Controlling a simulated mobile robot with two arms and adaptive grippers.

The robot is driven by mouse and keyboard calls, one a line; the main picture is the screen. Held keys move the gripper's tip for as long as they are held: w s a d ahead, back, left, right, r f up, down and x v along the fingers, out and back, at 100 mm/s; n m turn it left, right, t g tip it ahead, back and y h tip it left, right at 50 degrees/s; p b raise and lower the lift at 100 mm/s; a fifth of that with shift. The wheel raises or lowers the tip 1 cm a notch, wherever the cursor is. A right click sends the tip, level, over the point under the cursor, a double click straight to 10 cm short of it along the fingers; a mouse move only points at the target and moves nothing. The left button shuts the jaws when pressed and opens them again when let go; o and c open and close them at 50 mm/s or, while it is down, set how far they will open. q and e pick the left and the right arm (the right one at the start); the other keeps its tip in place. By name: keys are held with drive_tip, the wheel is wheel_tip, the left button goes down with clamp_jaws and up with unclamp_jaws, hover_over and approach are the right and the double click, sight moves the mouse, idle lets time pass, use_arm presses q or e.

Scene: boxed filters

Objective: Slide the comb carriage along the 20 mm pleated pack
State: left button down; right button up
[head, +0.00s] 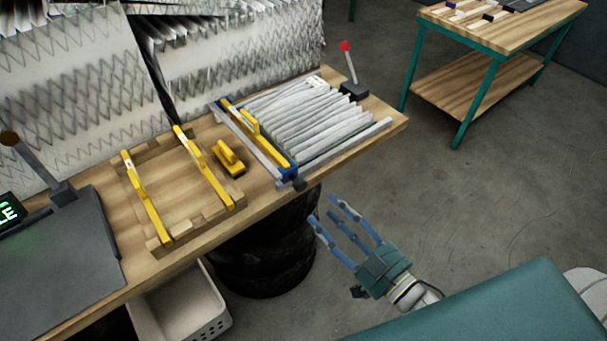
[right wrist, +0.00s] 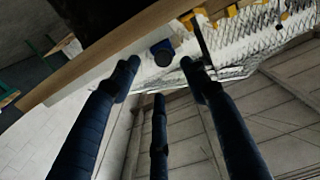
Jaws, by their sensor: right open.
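The pleated pack (head: 303,118), white and folded, lies on the wooden bench at its right part, between metal rails. The comb carriage (head: 268,140), yellow with blue ends, lies across the pack's left end. A dark round knob (head: 299,184) sits at its near end. The blue near end with a round knob (right wrist: 162,55) also shows between the fingers in the right wrist view. My right gripper (head: 325,210) is open and empty, off the bench's front edge, below and right of the knob, apart from it. My left gripper is not in view.
A wooden frame with two yellow bars (head: 148,200) and a loose yellow handle piece (head: 229,158) lie left of the carriage. A lever with a red knob (head: 345,46) stands behind the pack. A white bin (head: 178,308) is under the bench. Open floor lies right.

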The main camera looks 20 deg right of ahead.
sight(303, 188)
drive_tip(key=w, duration=0.1)
drive_tip(key=w+a+p, duration=0.1)
drive_tip(key=w, duration=0.1)
drive_tip(key=w+a+r, duration=0.1)
drive_tip(key=shift+w+r, duration=0.1)
drive_tip(key=shift+w, duration=0.05)
drive_tip(key=p+x, duration=0.1)
drive_tip(key=x, duration=0.3)
drive_tip(key=shift+w+p, duration=0.2)
drive_tip(key=shift+p, duration=0.1)
drive_tip(key=shift+w+a+f, duration=0.25)
drive_tip(key=shift+w+a, duration=0.1)
drive_tip(key=shift+w, duration=0.35)
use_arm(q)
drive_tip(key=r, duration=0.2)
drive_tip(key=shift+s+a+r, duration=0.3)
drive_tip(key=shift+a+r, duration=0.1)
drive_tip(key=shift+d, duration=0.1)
use_arm(e)
drive_tip(key=shift+c, duration=0.3)
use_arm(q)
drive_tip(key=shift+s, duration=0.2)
use_arm(e)
clamp_jaws()
